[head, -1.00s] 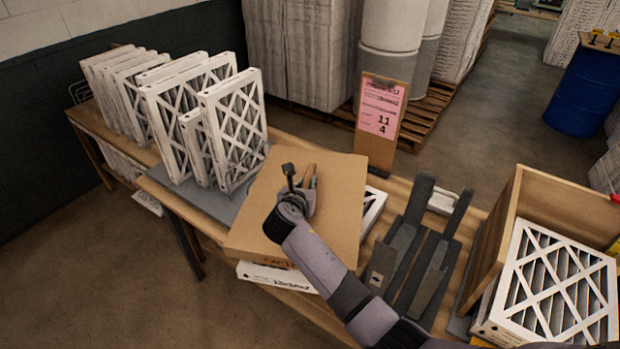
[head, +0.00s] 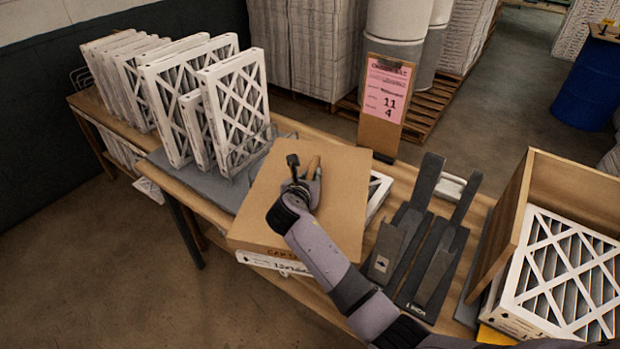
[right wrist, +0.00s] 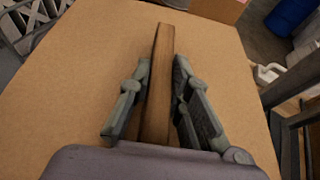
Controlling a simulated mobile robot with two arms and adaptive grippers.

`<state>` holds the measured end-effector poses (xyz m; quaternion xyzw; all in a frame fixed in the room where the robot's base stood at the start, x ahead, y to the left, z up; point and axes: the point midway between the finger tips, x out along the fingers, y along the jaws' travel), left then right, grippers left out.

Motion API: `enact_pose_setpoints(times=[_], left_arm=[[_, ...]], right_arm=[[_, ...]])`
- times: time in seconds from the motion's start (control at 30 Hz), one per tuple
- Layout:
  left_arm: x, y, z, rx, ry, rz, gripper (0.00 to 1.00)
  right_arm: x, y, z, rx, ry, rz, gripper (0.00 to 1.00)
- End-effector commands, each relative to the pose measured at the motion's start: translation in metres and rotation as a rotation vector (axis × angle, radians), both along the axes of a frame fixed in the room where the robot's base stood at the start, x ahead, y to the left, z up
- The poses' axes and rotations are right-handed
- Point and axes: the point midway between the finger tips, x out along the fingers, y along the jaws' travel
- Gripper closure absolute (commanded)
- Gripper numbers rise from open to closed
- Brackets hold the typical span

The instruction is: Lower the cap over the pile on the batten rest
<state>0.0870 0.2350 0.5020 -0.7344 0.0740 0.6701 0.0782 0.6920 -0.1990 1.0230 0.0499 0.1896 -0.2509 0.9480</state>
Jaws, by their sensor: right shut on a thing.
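The cap is a brown cardboard lid (head: 340,195) with a wooden bar handle. My right gripper (head: 305,180) is shut on that handle (right wrist: 158,80), above the middle of the cap. In the right wrist view, the bar stands between the two fingers and the cap's top (right wrist: 75,90) fills most of the picture. White-framed filters of the pile (head: 270,262) show under the cap's front edge and past its right side. The cap hides the pile's top, and I cannot tell whether they touch. I cannot make out the rest under the pile. My left gripper is not in view.
Dark grey battens (head: 462,212) lie to the right of the cap. Several filters (head: 240,105) stand upright at the left. A pink-sheeted sign (head: 388,95) stands behind the cap.

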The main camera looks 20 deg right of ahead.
Motion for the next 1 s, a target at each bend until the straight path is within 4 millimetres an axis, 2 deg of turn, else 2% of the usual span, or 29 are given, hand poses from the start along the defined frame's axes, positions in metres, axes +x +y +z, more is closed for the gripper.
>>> enact_pose_setpoints(times=[0.33,1.0], left_arm=[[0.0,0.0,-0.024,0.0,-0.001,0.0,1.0],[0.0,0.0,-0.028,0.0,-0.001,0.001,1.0]], right_arm=[[0.0,0.0,-0.02,-0.001,-0.002,0.001,1.0],[0.0,0.0,-0.05,-0.001,-0.002,0.001,1.0]])
